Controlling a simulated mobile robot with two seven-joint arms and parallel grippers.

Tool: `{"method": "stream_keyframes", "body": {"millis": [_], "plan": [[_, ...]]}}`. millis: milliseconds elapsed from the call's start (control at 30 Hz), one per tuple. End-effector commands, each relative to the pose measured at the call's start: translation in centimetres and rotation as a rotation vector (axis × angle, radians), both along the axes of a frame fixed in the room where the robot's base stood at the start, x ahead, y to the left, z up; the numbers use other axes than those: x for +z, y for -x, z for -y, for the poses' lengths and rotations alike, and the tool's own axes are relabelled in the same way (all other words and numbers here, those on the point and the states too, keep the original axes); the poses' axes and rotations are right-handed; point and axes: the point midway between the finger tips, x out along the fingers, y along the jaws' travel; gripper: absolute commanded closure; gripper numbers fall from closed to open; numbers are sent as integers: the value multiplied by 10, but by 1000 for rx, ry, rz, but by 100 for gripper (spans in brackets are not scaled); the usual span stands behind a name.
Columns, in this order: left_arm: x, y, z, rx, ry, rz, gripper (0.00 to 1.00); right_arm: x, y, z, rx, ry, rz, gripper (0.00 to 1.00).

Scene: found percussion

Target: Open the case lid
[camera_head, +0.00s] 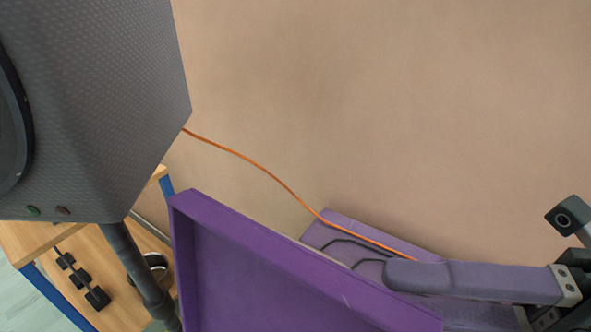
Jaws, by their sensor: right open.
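The case lid (265,275) is a purple panel with a raised rim. It stands up at a steep tilt at the bottom middle, with its inner face showing. My right gripper (395,275) reaches in from the right with its jaws open. One long greyish finger lies just beyond the lid's far edge. The other finger is not clearly seen, and I cannot tell whether the gripper touches the lid. The lower part of the case is out of frame or hidden. My left gripper is not in view.
A large grey speaker (110,90) on a dark stand (135,270) fills the left. A wooden shelf (105,295) with blue legs is below it. An orange cable (260,167) runs along the beige wall to a lavender panel (335,230) with dark cords.

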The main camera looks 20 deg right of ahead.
Motion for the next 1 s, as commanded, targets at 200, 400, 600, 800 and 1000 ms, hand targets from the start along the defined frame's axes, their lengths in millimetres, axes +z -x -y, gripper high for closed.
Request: {"method": "stream_keyframes", "body": {"millis": [200,400,600,800,1000], "plan": [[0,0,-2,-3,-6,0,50,0,1,1,1,0,0,58],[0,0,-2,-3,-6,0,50,0,3,5,1,2,-1,58],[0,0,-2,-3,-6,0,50,-1,11,18,1,2,-2,58],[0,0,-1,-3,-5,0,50,-1,18,32,0,1,-3,58],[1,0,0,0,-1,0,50,-1,26,45,0,1,-2,58]]}}
